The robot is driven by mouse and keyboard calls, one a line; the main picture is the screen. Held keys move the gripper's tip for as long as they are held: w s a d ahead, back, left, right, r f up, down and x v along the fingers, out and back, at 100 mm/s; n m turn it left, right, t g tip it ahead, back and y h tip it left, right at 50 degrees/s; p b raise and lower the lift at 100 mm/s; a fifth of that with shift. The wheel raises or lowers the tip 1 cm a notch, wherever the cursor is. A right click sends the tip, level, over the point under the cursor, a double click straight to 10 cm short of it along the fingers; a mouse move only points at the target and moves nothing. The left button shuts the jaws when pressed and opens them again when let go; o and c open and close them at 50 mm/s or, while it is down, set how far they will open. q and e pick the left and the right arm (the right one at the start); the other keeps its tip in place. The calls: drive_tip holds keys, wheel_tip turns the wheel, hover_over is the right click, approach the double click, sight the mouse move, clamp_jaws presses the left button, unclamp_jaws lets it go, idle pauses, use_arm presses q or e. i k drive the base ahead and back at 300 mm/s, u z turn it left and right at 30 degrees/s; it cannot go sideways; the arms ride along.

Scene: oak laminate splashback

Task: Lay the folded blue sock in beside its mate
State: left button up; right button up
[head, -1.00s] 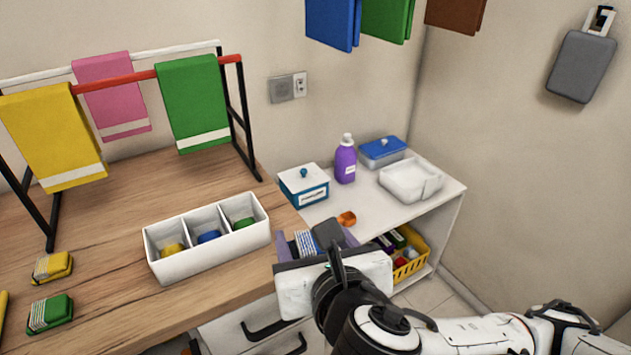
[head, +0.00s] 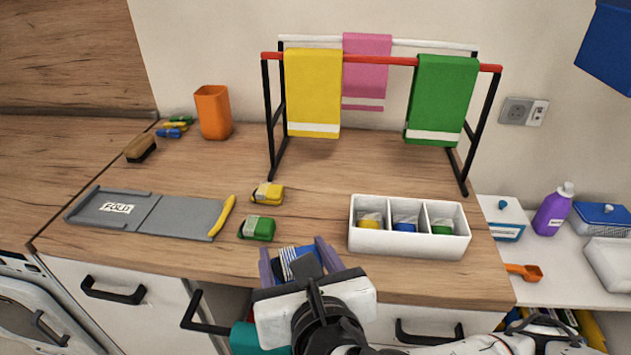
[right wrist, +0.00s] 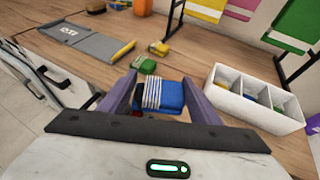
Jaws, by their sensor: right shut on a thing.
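My right gripper (head: 296,256) is shut on the folded blue sock (right wrist: 171,96), which has a white-striped cuff. It holds the sock at the counter's front edge, to the left of the white box. The white three-compartment box (head: 410,243) stands on the counter. The mate, a blue sock (head: 404,221), lies in the middle compartment. A yellow sock (head: 370,220) is in the left compartment and a green one (head: 442,226) in the right. The right wrist view also shows the box (right wrist: 250,111), to the right of the gripper. My left gripper is not in view.
A folded yellow sock (head: 268,194) and a green one (head: 257,228) lie on the counter beyond the gripper. A grey folding board (head: 180,216) lies at left. A drying rack (head: 272,120) with towels stands behind the box. A lower shelf (head: 545,275) is at right.

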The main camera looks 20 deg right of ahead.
sight(256, 227)
drive_tip(key=u, duration=3.05)
drive_tip(key=k, duration=3)
drive_tip(key=z, duration=0.75)
drive_tip(key=i, duration=0.5)
drive_tip(key=u, duration=0.05)
